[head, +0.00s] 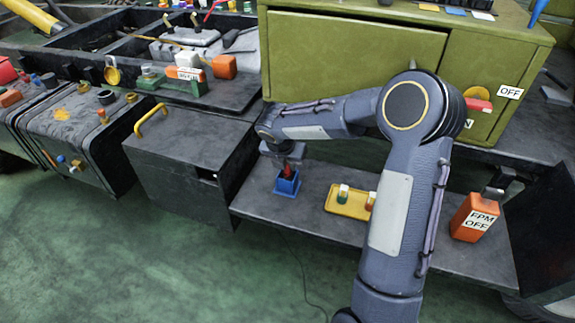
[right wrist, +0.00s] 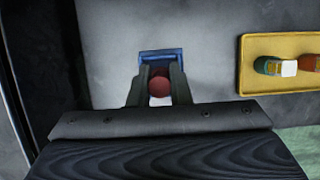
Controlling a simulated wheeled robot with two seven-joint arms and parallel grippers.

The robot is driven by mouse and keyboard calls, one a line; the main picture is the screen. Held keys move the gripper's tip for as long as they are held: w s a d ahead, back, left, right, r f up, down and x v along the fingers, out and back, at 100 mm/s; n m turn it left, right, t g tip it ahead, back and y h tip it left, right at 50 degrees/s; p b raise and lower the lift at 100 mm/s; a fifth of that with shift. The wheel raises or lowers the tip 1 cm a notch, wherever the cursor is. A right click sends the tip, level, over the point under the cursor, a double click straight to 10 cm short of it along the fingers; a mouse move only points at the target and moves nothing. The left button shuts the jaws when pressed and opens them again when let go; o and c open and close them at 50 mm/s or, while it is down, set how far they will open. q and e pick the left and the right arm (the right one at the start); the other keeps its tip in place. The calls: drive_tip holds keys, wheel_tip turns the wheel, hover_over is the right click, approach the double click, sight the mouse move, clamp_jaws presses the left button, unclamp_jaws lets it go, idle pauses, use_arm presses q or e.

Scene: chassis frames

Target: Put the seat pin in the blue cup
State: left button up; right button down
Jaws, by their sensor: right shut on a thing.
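The blue cup (head: 286,187) stands on the dark shelf under the olive cabinet; its rim also shows in the right wrist view (right wrist: 161,54). My right gripper (head: 288,163) points down over the cup and is shut on a red piece, which I take to be the seat pin (head: 288,171). In the right wrist view my right gripper (right wrist: 159,85) has the pin's round red end (right wrist: 159,88) between its fingers. The pin's lower end is at the cup's opening; whether it touches the cup's inside is hidden. My left gripper is out of view.
A yellow tray (head: 335,208) with small green and orange-red pieces lies right of the cup. An orange block (head: 474,219) labelled EPM OFF stands farther right. The olive cabinet (head: 340,58) rises behind, and a dark box (head: 180,160) stands left.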

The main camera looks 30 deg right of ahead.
drive_tip(key=shift+r, duration=0.1)
drive_tip(key=c, duration=1.3)
unclamp_jaws()
drive_tip(key=shift+c, duration=0.2)
